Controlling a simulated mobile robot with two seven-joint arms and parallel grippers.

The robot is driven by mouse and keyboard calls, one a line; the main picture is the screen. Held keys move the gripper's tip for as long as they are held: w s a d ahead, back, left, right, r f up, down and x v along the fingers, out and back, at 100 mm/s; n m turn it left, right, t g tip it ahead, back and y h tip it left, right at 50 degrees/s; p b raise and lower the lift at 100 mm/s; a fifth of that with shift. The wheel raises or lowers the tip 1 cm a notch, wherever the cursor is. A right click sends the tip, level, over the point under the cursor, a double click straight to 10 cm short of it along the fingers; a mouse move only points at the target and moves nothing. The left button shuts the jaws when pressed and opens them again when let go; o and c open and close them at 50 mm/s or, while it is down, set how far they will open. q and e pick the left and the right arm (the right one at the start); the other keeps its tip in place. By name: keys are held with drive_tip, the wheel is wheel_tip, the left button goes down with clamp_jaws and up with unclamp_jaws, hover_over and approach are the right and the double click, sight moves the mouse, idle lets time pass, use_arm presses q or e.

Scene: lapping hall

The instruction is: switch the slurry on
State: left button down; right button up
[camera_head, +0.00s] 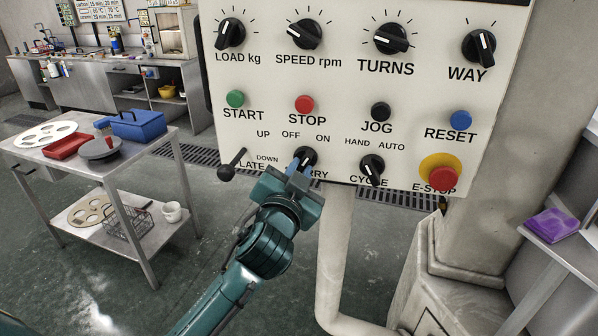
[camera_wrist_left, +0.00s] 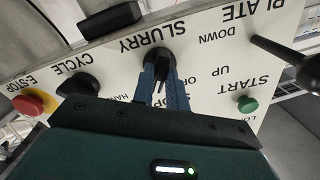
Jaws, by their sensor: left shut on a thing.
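The control panel (camera_head: 340,85) carries a black SLURRY knob (camera_head: 305,154) in its bottom row, below the OFF and ON marks. My left gripper (camera_head: 299,166) reaches up from below and is shut on this knob, covering part of its label. In the left wrist view the panel appears upside down, with the SLURRY knob (camera_wrist_left: 157,62) between the two blue fingers of my left gripper (camera_wrist_left: 164,80). I cannot tell which mark the knob points at. My right gripper is not in view.
The PLATE lever (camera_head: 231,166) is left of the knob, and the CYCLE knob (camera_head: 372,168) and red E-STOP button (camera_head: 443,179) are right. A pale pipe (camera_head: 335,250) runs below the panel. A steel table (camera_head: 120,165) stands left.

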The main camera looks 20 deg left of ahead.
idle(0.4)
use_arm(q)
drive_tip(key=c, duration=1.4)
unclamp_jaws()
drive_tip(key=s+b, duration=0.1)
drive_tip(key=s, duration=1.2)
drive_tip(key=shift+d, duration=0.4)
drive_tip(key=shift+s, duration=0.1)
